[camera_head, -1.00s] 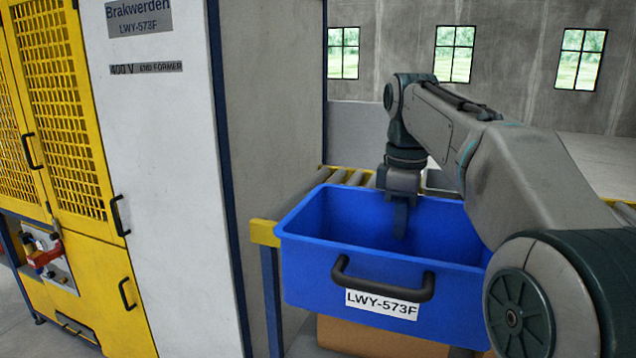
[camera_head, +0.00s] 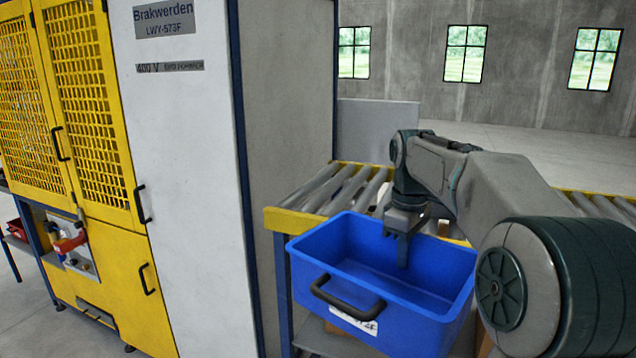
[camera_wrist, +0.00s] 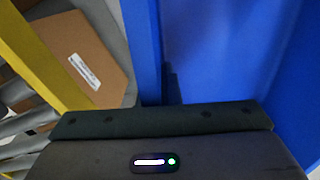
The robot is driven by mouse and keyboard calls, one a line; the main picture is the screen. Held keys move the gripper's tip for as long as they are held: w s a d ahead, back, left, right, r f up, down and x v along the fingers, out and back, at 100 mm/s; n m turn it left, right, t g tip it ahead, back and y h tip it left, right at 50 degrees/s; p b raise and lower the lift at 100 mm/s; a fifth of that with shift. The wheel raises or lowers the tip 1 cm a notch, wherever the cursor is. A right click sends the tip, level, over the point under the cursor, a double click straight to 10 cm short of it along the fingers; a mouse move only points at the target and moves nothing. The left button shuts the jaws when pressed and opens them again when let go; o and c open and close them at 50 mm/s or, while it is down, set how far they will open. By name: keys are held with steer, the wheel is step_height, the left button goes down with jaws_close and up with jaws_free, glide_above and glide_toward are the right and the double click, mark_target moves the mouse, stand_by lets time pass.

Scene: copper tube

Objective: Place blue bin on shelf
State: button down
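The blue bin (camera_head: 385,310) hangs in front of the roller conveyor in the head view, open top up, with a black handle and a white label on its near side. My gripper (camera_head: 403,250) is at the bin's far wall, with one finger showing inside the bin. It appears shut on that wall's rim; the other finger is hidden. In the wrist view, the bin's wall (camera_wrist: 142,50) runs down to my gripper, and the fingertips are hidden behind the gripper body. At far left is a shelf (camera_head: 22,246) beside the yellow machine, partly out of view.
The roller conveyor (camera_head: 335,185) with a yellow frame (camera_head: 290,220) stands right behind the bin. A cardboard box (camera_wrist: 85,60) lies beside the bin in the wrist view. The white and yellow machine (camera_head: 190,180) stands left. A red bin (camera_head: 17,229) is on the far-left shelf. Floor at lower left is clear.

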mark_target(394, 290)
steer(key=s+a+f+m, duration=0.1)
steer(key=f+m, duration=0.4)
steer(key=f, duration=1.2)
steer(key=s+a+f+m, duration=0.1)
steer(key=f+m, duration=0.4)
steer(key=f, duration=1.3)
steer(key=shift+s+a+f, duration=0.15)
steer(key=shift+s+f, duration=0.15)
steer(key=shift+s, duration=0.5)
